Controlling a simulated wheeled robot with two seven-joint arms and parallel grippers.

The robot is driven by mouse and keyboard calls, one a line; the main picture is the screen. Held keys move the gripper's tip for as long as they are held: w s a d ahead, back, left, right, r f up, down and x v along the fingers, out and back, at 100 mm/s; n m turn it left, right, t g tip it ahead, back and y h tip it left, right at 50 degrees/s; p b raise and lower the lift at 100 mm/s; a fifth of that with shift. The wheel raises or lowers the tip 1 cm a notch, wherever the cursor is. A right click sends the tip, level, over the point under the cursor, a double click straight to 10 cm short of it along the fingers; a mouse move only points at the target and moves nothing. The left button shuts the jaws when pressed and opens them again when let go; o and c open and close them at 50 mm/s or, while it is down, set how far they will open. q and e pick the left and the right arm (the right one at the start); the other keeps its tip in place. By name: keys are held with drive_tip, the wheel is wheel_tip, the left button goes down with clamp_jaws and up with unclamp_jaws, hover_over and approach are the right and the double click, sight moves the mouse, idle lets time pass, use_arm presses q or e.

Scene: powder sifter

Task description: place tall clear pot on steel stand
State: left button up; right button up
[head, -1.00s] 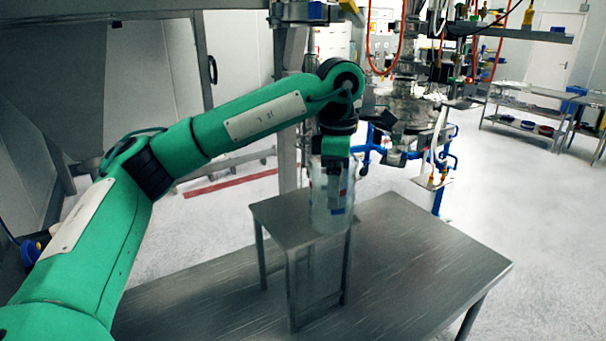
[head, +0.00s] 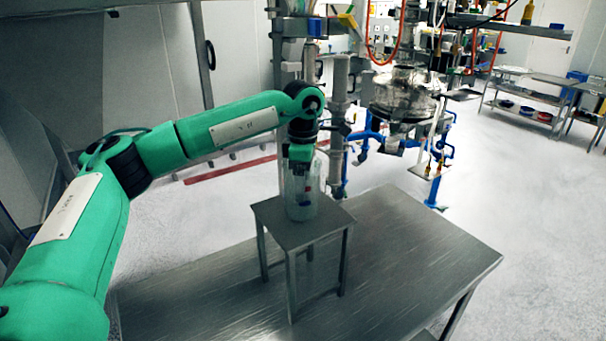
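The tall clear pot (head: 314,190) is upright, with its base over the top of the small steel stand (head: 325,222). I cannot tell whether the base touches the stand top or hangs just above it. My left gripper (head: 303,183) points down at the pot and appears shut on it; the fingers show at the pot's wall and partly through it, so the exact grip is hard to see. The stand is a square-topped steel stool with thin legs. My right gripper is not in view.
The stand rests on a wide steel table (head: 400,255), whose right and front parts are clear. Behind are a steel sifter machine (head: 405,95) with blue wheeled legs, and a side bench (head: 525,100) with trays at the far right.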

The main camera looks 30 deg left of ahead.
use_arm(q)
drive_tip(key=shift+f, duration=0.15)
drive_tip(key=o, duration=1)
drive_tip(key=shift+c, duration=0.2)
drive_tip(key=shift+r+b, duration=0.3)
drive_tip(key=shift+r, duration=0.1)
wheel_tip(320, 180, up, 7)
drive_tip(key=b, duration=0.2)
